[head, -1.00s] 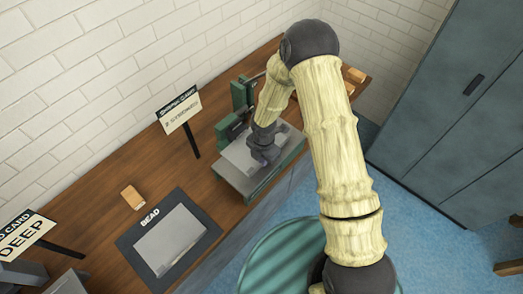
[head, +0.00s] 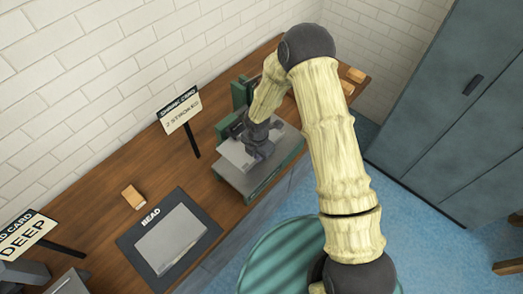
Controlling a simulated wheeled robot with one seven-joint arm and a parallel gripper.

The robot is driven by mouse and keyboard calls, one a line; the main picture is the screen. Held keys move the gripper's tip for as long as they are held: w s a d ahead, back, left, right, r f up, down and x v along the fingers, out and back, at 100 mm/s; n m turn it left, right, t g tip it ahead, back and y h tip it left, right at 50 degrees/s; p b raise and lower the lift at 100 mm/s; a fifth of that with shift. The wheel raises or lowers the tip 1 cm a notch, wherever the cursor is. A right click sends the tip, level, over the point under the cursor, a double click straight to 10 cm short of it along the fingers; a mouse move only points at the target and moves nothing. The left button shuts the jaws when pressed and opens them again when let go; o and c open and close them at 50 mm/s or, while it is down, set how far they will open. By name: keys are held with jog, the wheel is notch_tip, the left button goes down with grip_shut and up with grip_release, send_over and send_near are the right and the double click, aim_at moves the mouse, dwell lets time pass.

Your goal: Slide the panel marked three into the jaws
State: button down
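A flat light-grey panel (head: 236,155) lies on the bed of a green machine (head: 222,131) on the bench. No number can be read on it. My gripper (head: 261,155) is low over the panel at its right part and hides some of it. The fingertips are too small and dark to show whether they are open, shut or holding the panel. The machine's jaws are partly hidden behind my arm and gripper, so I cannot tell whether the panel's edge is between them.
A second grey panel (head: 171,239) lies on a dark mat marked BEAD (head: 128,242). A small wooden block (head: 133,196) and a sign on a post (head: 179,108) stand nearby. A DEEP card (head: 24,236) is at far left. Blue cabinets (head: 450,110) are at right.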

jog(key=shift+w+a, duration=0.3)
jog(key=shift+a, duration=0.15)
jog(key=c, duration=1)
grip_release()
jog(key=shift+c, duration=0.2)
jog(key=shift+r, duration=0.1)
notch_tip(320, 180, up, 7)
jog(key=p, duration=0.5)
jog(key=shift+d, duration=0.1)
jog(key=s+d+b, duration=0.3)
jog(key=s+d, duration=0.4)
jog(key=d, duration=0.2)
jog(key=shift+s+d+b, duration=0.15)
jog(key=shift+s+b, duration=0.05)
jog(key=shift+b, duration=0.15)
dwell(0.6)
dwell(0.4)
